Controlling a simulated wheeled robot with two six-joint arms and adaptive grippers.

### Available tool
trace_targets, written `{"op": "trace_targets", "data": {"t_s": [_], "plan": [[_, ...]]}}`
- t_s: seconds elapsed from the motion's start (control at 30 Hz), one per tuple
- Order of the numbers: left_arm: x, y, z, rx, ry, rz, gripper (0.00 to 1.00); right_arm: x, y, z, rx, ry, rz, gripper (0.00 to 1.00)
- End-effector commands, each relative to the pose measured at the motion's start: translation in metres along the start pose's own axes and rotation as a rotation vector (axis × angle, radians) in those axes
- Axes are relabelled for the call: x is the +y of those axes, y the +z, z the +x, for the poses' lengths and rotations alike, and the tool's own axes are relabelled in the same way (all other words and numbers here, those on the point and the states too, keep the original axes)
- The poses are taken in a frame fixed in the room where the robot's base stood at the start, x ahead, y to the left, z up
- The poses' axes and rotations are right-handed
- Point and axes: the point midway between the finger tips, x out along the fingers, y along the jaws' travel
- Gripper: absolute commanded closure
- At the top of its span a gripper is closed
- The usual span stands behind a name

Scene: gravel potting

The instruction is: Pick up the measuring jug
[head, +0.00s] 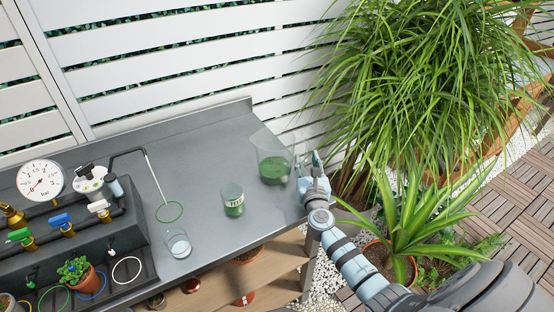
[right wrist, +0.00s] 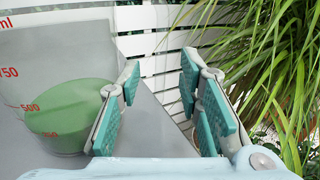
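The measuring jug (head: 274,145) is a large clear vessel with green contents, standing near the right end of the grey bench. In the right wrist view the jug (right wrist: 62,60) fills the left side and shows red volume marks. My right gripper (head: 312,163) is just right of the jug. In the right wrist view the gripper (right wrist: 162,98) has its teal-padded fingers spread with nothing between them. The jug lies outside the left finger; whether they touch is unclear. My left gripper is out of view.
A smaller labelled beaker (head: 233,197) with green contents and a small clear glass (head: 178,243) stand on the bench (head: 210,150). Leafy plants (head: 410,80) crowd the right.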

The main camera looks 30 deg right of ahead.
Motion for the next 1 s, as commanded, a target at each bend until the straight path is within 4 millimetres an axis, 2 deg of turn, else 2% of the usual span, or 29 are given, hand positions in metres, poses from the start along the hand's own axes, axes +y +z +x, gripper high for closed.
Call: {"op": "trace_targets", "data": {"t_s": [0.1,0.33,0.53,1.0], "plan": [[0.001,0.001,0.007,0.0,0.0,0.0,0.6,0.0,-0.002,0.018,0.0,-0.001,0.001,0.67],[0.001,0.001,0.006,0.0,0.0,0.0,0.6,0.0,-0.001,0.02,0.001,0.0,0.001,0.69],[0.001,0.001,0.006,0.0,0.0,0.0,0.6,0.0,-0.001,0.02,0.001,0.0,0.002,1.0],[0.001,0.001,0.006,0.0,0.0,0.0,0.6,0.0,-0.001,0.02,0.001,-0.001,0.0,1.0]]}}
